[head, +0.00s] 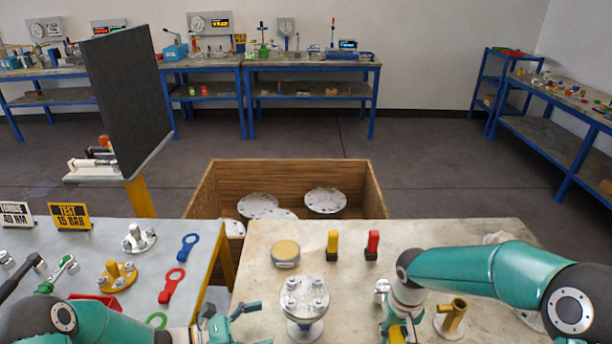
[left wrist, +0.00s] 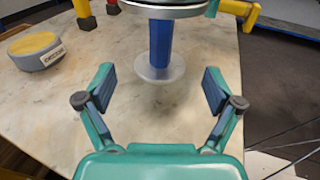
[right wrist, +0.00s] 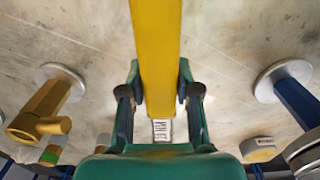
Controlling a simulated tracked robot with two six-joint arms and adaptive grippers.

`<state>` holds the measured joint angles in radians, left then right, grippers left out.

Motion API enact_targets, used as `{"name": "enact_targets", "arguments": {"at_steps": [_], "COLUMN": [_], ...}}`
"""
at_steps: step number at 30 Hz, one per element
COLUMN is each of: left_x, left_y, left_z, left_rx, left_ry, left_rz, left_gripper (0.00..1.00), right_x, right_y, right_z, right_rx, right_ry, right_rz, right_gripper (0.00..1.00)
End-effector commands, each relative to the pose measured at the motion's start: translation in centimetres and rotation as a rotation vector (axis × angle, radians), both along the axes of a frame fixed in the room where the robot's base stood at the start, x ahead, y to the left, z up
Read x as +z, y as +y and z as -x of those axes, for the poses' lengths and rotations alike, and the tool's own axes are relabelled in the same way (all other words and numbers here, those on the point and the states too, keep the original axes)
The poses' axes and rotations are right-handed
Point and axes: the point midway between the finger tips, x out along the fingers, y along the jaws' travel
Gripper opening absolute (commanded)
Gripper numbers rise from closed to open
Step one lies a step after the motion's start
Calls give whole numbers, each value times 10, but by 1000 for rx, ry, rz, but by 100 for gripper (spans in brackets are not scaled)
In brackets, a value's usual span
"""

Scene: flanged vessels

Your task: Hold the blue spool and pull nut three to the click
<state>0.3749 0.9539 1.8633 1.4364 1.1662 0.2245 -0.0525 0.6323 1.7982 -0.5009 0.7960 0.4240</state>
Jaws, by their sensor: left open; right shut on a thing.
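The blue spool (head: 304,312) stands upright on the pale table, with several nuts on its top flange (head: 305,290). Which is nut three I cannot tell. Its blue column (left wrist: 161,43) and round foot show in the left wrist view. My left gripper (head: 232,312) is open just left of the spool; in the left wrist view its fingers (left wrist: 158,90) are spread short of the column and apart from it. My right gripper (right wrist: 160,95) is shut on a yellow bar-shaped tool (right wrist: 156,50) with a printed label. The spool also shows at right in the right wrist view (right wrist: 296,98).
A brass fitting (head: 453,312) stands right of my right gripper. A round yellow-topped tin (head: 285,252), a yellow post (head: 332,243) and a red post (head: 372,244) stand behind the spool. A wooden crate (head: 290,172) holds flanges beyond the table. The left table (head: 215,232) carries ring tools.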

Motion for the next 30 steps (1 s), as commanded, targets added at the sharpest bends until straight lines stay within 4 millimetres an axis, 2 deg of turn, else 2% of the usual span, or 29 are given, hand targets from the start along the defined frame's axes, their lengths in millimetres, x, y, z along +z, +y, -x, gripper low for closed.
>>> {"name": "enact_targets", "arguments": {"at_steps": [13,18,24,30], "left_x": [-6,-10,-10,-10], "left_y": [-51,-70,-83,-86], "left_z": [-17,-24,-29,-31], "left_rx": [-4,-3,-1,1], "left_ry": [1,0,0,1], "left_rz": [-2,-1,-2,-2], "left_gripper": [92,92,92,92], "right_x": [-2,-12,-17,-17], "right_y": [1,1,2,2], "right_z": [-1,-1,-1,-2], "right_rx": [2,3,3,4], "right_ry": [-2,-2,-2,-2], "right_rz": [0,0,0,0], "right_gripper": [0,0,0,0]}}
